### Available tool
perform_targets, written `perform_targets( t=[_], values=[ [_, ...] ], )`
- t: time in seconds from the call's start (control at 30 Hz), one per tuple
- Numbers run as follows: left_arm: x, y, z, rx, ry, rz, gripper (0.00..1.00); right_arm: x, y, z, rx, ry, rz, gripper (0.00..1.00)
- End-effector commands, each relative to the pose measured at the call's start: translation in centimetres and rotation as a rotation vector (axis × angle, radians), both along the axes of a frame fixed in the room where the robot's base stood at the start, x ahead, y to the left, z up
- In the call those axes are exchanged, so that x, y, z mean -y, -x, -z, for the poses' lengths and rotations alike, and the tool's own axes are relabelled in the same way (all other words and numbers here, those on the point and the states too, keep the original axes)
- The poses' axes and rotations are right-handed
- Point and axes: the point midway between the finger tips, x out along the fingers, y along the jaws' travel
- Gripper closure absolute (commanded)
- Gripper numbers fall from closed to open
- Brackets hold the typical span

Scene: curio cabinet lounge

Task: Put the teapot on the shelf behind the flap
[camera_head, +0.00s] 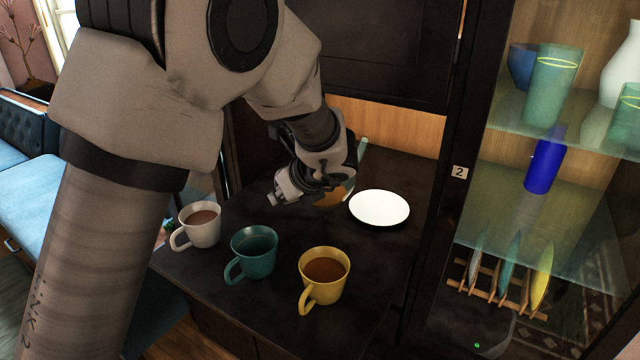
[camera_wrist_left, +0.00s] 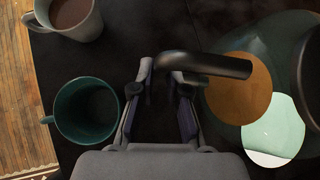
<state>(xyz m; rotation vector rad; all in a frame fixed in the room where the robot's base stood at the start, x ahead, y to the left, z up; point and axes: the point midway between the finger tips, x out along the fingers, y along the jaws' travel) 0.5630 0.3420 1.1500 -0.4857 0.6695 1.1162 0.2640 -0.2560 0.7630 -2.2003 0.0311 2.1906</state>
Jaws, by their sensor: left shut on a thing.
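The teapot (camera_wrist_left: 238,103) is see-through greenish glass with amber liquid inside and a dark curved handle. In the head view only part of it (camera_head: 336,196) shows behind my left gripper (camera_head: 312,182), with a pale green piece sticking up beside it. In the left wrist view my left gripper (camera_wrist_left: 162,100) is shut on the end of the dark handle. The teapot is over or close to the dark tabletop; I cannot tell whether it touches. A dark panel (camera_head: 370,50), possibly the flap, hangs above the wood-backed recess. My right gripper is not in view.
A white plate (camera_head: 379,208) lies right of the teapot. A grey mug (camera_head: 200,226), a teal mug (camera_head: 254,254) and a yellow mug (camera_head: 324,280) stand along the near side. A glass-shelved cabinet (camera_head: 460,172) with vases and upright plates stands at right.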

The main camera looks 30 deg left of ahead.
Motion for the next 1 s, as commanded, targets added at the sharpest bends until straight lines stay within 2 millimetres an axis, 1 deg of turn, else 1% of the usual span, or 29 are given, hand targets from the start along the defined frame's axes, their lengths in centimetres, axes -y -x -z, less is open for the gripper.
perform_targets(
  t=[0.03,0.3,0.4,0.5,0.6,0.73,0.8,1.0],
  values=[
    [-0.6,-1.2,-0.4,0.002,0.005,-0.003,1.00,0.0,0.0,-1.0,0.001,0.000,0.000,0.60],
    [-4.5,-8.3,0.0,0.002,0.002,-0.005,1.00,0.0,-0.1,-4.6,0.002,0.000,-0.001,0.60],
    [-5.7,-10.6,0.3,0.003,0.001,-0.004,1.00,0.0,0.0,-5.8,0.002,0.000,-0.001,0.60],
    [-6.5,-12.1,0.6,0.004,0.000,-0.004,1.00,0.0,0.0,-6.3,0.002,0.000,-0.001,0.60],
    [-6.7,-12.5,1.3,0.000,0.000,-0.003,1.00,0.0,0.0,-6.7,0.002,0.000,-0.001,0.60],
    [-6.7,-12.5,3.3,-0.003,-0.001,-0.001,1.00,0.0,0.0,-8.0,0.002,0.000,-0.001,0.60],
    [-6.7,-12.5,4.2,0.000,0.000,-0.001,1.00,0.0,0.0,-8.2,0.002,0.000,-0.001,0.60],
    [-6.7,-12.5,4.5,0.003,0.000,-0.001,1.00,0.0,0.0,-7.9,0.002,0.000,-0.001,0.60]
  ],
)
